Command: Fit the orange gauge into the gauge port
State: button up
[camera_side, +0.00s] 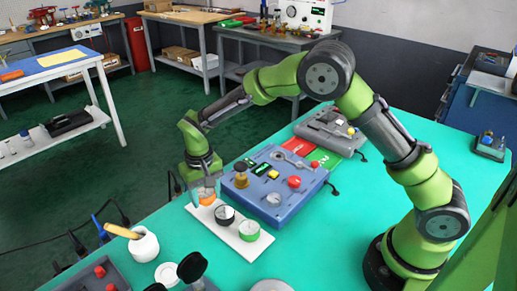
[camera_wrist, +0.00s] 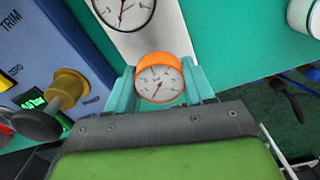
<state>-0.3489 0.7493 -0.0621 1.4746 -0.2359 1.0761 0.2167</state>
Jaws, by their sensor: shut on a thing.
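The orange gauge (camera_wrist: 159,78) has a white dial and a red needle. In the wrist view it sits between the two teal fingers of my gripper (camera_wrist: 161,86), which is shut on it. In the side view my gripper (camera_side: 205,188) points down and the orange gauge (camera_side: 207,197) shows at the far end of the white holder strip (camera_side: 240,247). I cannot tell whether the gauge touches the strip. The blue positioner box (camera_side: 283,200) stands just right of my gripper. I cannot make out the gauge port in either view.
A black gauge (camera_side: 225,215) and a green gauge (camera_side: 250,231) sit on the strip. A yellow knob (camera_side: 241,178) and a red button (camera_side: 294,182) rise from the box. A white pot (camera_side: 144,245) stands at the front left. The teal table right of the box is clear.

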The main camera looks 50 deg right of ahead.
notch_tip(320, 180, up, 14)
jog(key=m, duration=0.5)
send_over(278, 156)
notch_tip(278, 156, down, 5)
jog(key=shift+f, duration=3.1)
jog(key=shift+f, duration=0.6)
jog(key=o, duration=0.8)
jog(key=shift+r+n, duration=0.1)
jog(key=shift+n, duration=0.2)
